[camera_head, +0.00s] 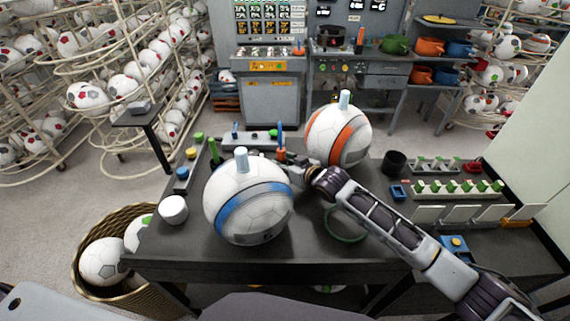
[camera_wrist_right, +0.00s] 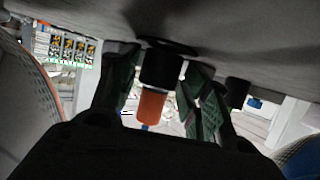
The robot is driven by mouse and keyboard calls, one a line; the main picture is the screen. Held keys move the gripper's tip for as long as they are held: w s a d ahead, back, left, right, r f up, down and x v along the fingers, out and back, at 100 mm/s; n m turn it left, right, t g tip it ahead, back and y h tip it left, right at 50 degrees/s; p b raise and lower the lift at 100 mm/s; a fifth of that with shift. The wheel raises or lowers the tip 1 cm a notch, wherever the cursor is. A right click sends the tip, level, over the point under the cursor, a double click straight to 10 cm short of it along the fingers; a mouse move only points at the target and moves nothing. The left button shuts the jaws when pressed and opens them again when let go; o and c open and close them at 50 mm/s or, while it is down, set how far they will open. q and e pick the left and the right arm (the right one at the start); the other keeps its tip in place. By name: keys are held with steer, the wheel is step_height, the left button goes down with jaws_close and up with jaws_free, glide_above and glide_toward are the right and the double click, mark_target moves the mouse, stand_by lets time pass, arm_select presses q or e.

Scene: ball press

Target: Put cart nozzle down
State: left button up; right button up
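The cart nozzle (camera_head: 281,154) has an orange body and a blue tip. It stands upright near the far edge of the dark table, between two large balls. In the right wrist view, where the table is at the top, the orange nozzle (camera_wrist_right: 150,107) has a black collar against the table surface. My right gripper (camera_head: 302,172) is low beside it. Its two dark green fingers (camera_wrist_right: 163,85) are on either side of the nozzle, with narrow gaps visible. The blue-striped ball partly hides the fingertips in the head view. My left gripper is not in view.
A blue-striped ball (camera_head: 246,197) stands left of the gripper and an orange-striped ball (camera_head: 338,135) behind it. A white cylinder (camera_head: 173,209), black cup (camera_head: 394,162) and green-pegged rack (camera_head: 459,188) are on the table. A basket (camera_head: 83,263) of balls stands at left.

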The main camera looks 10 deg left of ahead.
steer(key=shift+o, duration=0.5)
steer(key=shift+r, duration=0.1)
steer(key=shift+r, duration=0.55)
steer(key=shift+b+v, duration=0.6)
steer(key=shift+v, duration=5.4)
